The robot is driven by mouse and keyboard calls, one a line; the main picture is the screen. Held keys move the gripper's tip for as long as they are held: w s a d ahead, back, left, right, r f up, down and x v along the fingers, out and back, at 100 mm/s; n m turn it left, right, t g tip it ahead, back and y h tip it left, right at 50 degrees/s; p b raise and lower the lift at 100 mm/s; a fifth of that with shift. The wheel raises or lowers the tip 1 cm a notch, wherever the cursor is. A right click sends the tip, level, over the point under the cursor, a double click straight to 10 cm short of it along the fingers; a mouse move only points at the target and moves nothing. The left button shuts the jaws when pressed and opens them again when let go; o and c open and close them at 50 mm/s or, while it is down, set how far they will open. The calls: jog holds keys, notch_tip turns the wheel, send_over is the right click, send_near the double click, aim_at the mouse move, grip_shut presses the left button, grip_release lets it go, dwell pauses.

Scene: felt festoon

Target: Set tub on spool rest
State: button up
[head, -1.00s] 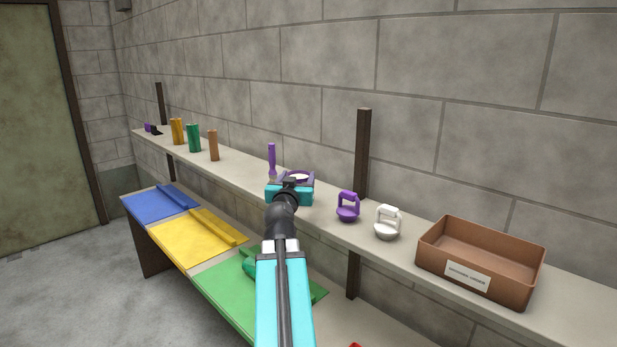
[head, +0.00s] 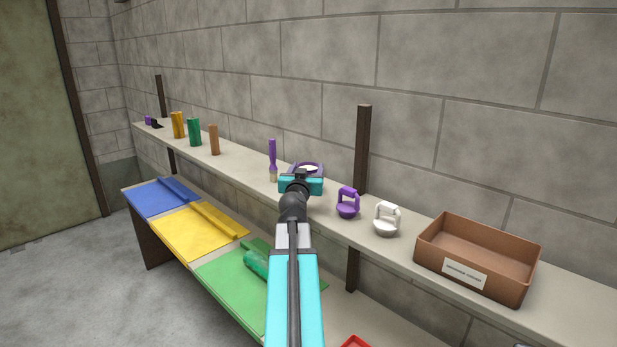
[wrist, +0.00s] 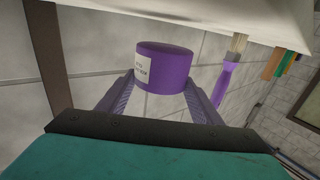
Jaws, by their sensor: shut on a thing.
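A purple tub (wrist: 165,68) with a pale label is held between the fingers of my gripper (wrist: 158,100) in the wrist view, which shows the shelf upside down. In the head view its purple rim and pale inside (head: 308,168) show just behind my gripper (head: 301,178), over the middle of the shelf. The tub looks upright. I cannot tell whether it touches the shelf. A low purple and dark piece (head: 153,122) lies at the shelf's far left end. I cannot tell whether it is the spool rest.
The shelf (head: 245,168) holds a purple-handled brush (head: 272,158) just left of the tub, and yellow, green and brown cylinders (head: 194,132) farther left. Purple (head: 347,203) and white (head: 386,220) handled pieces and a brown box (head: 478,262) stand right. A dark post (head: 363,148) rises behind.

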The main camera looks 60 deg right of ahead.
jog(key=shift+f, duration=1.7)
jog(key=shift+f, duration=0.15)
jog(key=o, duration=1.5)
jog(key=shift+c, duration=0.2)
jog(key=shift+r, duration=0.2)
jog(key=shift+a+f, duration=0.1)
jog(key=shift+a, duration=0.2)
jog(key=shift+b+v, duration=0.9)
jog(key=shift+v, duration=1.85)
jog(key=shift+s+f+b, duration=0.1)
jog(key=shift+s+b, duration=0.05)
jog(key=shift+b, duration=0.55)
jog(key=b+v, duration=0.1)
jog(key=b, duration=0.5)
jog(key=shift+s+a, duration=0.2)
jog(key=shift+a, duration=0.1)
